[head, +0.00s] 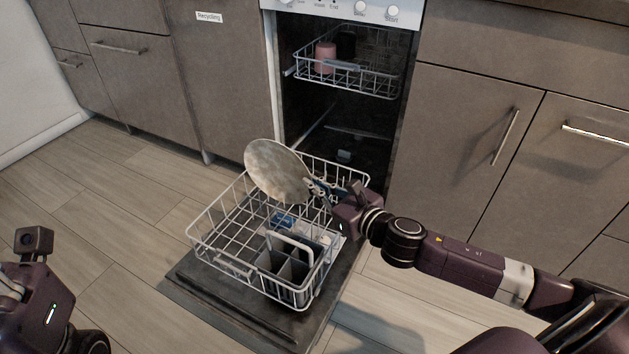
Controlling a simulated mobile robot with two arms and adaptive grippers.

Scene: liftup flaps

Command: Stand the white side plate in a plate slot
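The side plate (275,170), pale with a mottled grey-beige look, is tilted with its face towards me over the back part of the lower dishwasher rack (212,236). My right gripper (314,190) comes in from the right and is shut on the plate's right edge. The plate's lower edge is near the rack wires; I cannot tell if it touches them or sits in a slot.
The lower rack is out over the open dishwasher door (235,318). A grey cutlery basket (285,275) stands in its front right, with a blue item (283,220) behind it. The upper rack (350,80) holds a pink cup (325,57). The rack's left part looks empty.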

